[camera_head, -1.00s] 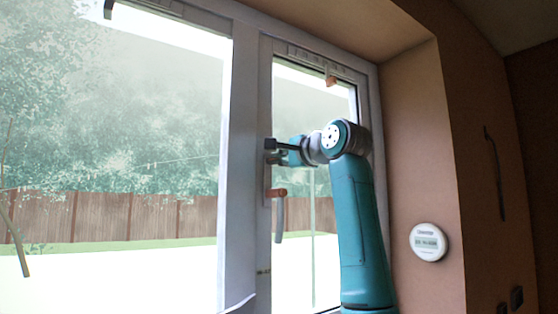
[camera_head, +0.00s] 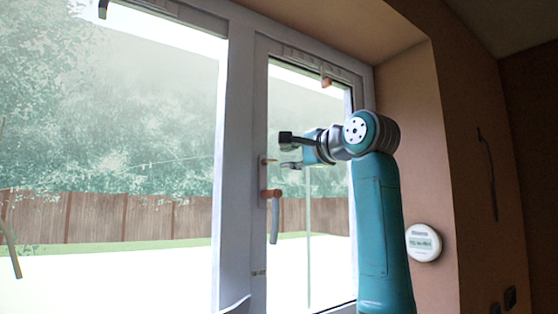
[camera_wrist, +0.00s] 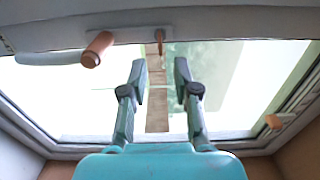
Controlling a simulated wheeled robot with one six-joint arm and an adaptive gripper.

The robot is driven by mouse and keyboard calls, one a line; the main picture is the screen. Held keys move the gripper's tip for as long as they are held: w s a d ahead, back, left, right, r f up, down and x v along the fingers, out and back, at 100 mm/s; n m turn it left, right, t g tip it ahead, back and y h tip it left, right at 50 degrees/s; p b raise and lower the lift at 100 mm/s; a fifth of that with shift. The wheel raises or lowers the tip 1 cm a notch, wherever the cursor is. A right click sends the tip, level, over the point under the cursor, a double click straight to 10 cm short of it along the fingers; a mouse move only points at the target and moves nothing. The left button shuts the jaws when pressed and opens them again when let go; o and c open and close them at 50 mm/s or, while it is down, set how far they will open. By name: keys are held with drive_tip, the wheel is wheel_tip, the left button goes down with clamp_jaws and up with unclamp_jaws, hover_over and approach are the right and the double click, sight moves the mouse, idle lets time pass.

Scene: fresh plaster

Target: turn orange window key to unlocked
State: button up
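The orange window key (camera_head: 269,161) is a small piece on the window frame, just above the window handle. In the wrist view the key (camera_wrist: 159,40) sticks out from the frame, thin and nearly edge-on, ahead of the gap between my fingers. I cannot tell its locked or unlocked state. My gripper (camera_head: 288,152) is open and empty, its fingers apart, to the right of the key and clear of it. In the wrist view my gripper (camera_wrist: 160,75) shows both fingertips short of the key, with nothing between them.
The window handle (camera_head: 275,218) has an orange hub and a grey lever hanging down, close below the key. A small orange piece (camera_head: 327,83) sits at the top of the sash. A round white wall device (camera_head: 424,243) is at right. Free air lies between gripper and window.

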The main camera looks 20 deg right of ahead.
drive_tip(key=v, duration=0.5)
drive_tip(key=shift+s+d, duration=0.1)
drive_tip(key=shift+s, duration=0.05)
drive_tip(key=shift+s, duration=0.1)
idle(0.3)
